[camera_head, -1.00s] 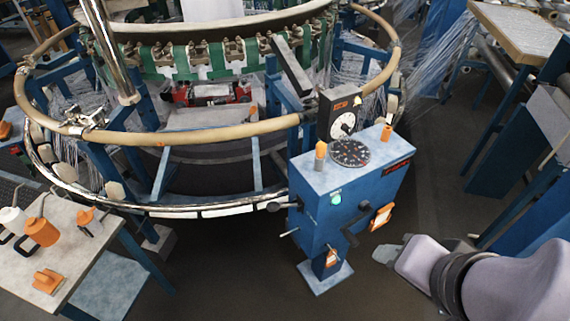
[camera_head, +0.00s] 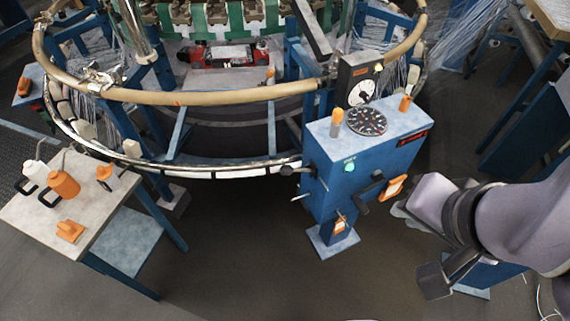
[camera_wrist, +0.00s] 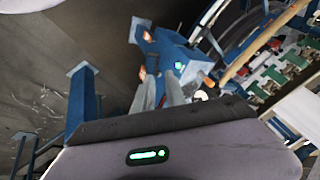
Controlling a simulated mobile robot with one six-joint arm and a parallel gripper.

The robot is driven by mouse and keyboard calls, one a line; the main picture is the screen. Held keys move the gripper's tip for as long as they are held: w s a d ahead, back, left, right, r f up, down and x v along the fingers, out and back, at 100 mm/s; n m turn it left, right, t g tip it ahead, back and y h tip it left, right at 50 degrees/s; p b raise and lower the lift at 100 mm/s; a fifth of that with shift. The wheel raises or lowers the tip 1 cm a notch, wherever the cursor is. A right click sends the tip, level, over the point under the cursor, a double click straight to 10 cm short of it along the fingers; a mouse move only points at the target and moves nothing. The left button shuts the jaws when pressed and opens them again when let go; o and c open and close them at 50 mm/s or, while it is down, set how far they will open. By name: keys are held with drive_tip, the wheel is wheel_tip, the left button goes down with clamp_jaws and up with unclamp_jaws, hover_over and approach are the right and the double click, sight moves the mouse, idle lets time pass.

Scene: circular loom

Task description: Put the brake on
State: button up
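A blue control cabinet (camera_head: 350,165) stands in front of the circular loom (camera_head: 200,97). It bears a round black dial (camera_head: 366,121), a green button (camera_head: 349,167), a black-knobbed lever (camera_head: 288,170) on its left and a black crank-shaped handle (camera_head: 371,187) on its front. The frames do not show which of these is the brake. My gripper (camera_head: 400,211) is to the right of the cabinet, apart from it, its fingers partly hidden by my wrist. In the wrist view my gripper (camera_wrist: 161,77) has two grey fingers with a gap and nothing held between them; the cabinet (camera_wrist: 172,55) is beyond.
A small table (camera_head: 30,210) with orange and white bottles stands at the left. Orange tags (camera_head: 392,187) hang on the cabinet. The loom's tan ring rail (camera_head: 200,97) runs behind the cabinet. The dark floor (camera_head: 250,265) in front is clear.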

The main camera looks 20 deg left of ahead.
drive_tip(key=w+a+r+n, duration=0.1)
drive_tip(key=w, duration=0.2)
drive_tip(key=w+a+r+n+g+p, duration=0.1)
drive_tip(key=w+a, duration=0.1)
drive_tip(key=w, duration=0.1)
drive_tip(key=w+a+n+p, duration=0.1)
drive_tip(key=w, duration=0.2)
drive_tip(key=shift+w+a+r+n+g+y, duration=0.15)
drive_tip(key=shift+w+r+n+g+y, duration=0.15)
drive_tip(key=shift+w+r+n+g, duration=0.1)
clamp_jaws()
drive_tip(key=w+a+f+n+g+p, duration=0.2)
drive_tip(key=w+a+f+n, duration=0.15)
drive_tip(key=w+a, duration=0.45)
drive_tip(key=w+a+f+n+g+p, duration=0.1)
drive_tip(key=w+a+f+n, duration=0.5)
drive_tip(key=w+a+f, duration=0.2)
wheel_tip(320, 180, down, 4)
drive_tip(key=shift+w+a+f+g+y+p, duration=0.2)
drive_tip(key=shift+w+a+g+y+p, duration=0.15)
drive_tip(key=shift+a, duration=0.7)
drive_tip(key=b, duration=0.5)
hover_over(295, 170)
drive_tip(key=f, duration=1.2)
drive_tip(key=shift+a+f, duration=0.2)
drive_tip(key=shift+a, duration=0.15)
drive_tip(key=shift+s+a+f, duration=0.1)
drive_tip(key=shift+s+f, duration=0.1)
drive_tip(key=shift+f, duration=0.1)
